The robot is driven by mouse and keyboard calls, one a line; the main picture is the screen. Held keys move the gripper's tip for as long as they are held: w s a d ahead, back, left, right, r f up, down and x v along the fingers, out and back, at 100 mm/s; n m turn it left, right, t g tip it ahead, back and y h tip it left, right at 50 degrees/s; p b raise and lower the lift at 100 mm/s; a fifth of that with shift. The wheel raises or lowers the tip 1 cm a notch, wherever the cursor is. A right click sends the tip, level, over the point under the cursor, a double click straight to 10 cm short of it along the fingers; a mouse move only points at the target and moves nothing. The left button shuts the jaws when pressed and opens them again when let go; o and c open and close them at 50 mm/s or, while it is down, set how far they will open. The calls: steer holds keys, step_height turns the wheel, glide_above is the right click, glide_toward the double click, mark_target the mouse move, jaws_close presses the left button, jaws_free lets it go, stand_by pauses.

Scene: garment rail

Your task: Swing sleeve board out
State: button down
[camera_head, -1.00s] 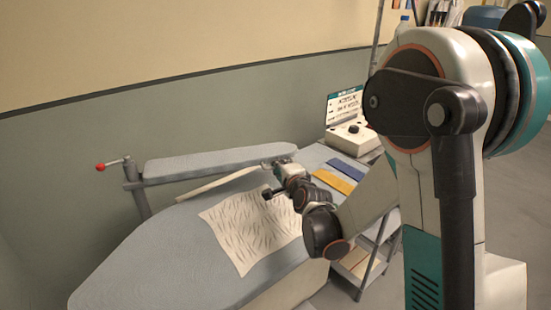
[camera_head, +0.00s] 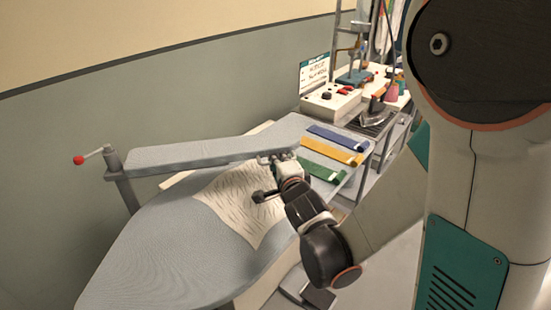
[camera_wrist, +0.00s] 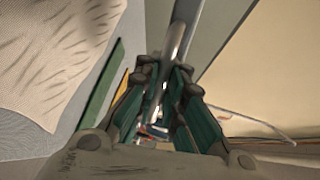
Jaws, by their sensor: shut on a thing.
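The sleeve board (camera_head: 215,150) is a long, narrow, grey padded board above the larger ironing board (camera_head: 165,255). Its left end sits by an upright post (camera_head: 125,188) with a red-knobbed lever (camera_head: 90,155). My gripper (camera_head: 278,160) is at the near edge of the sleeve board, close to its right end. In the wrist view my gripper (camera_wrist: 168,80) is shut on a shiny metal bar (camera_wrist: 175,45), which runs between the fingers. The exact contact is partly hidden by the finger pads.
A patterned cloth (camera_head: 240,205) lies on the ironing board below my gripper. Blue (camera_head: 335,140), yellow (camera_head: 330,152) and green (camera_head: 320,172) strips lie to the right. A white control box (camera_head: 330,105) and a crowded bench stand behind, near the wall.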

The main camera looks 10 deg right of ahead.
steer(key=shift+s, duration=0.1)
stand_by(0.3)
steer(key=c, duration=1.7)
jaws_free()
steer(key=shift+s, duration=0.15)
steer(key=v, duration=1.2)
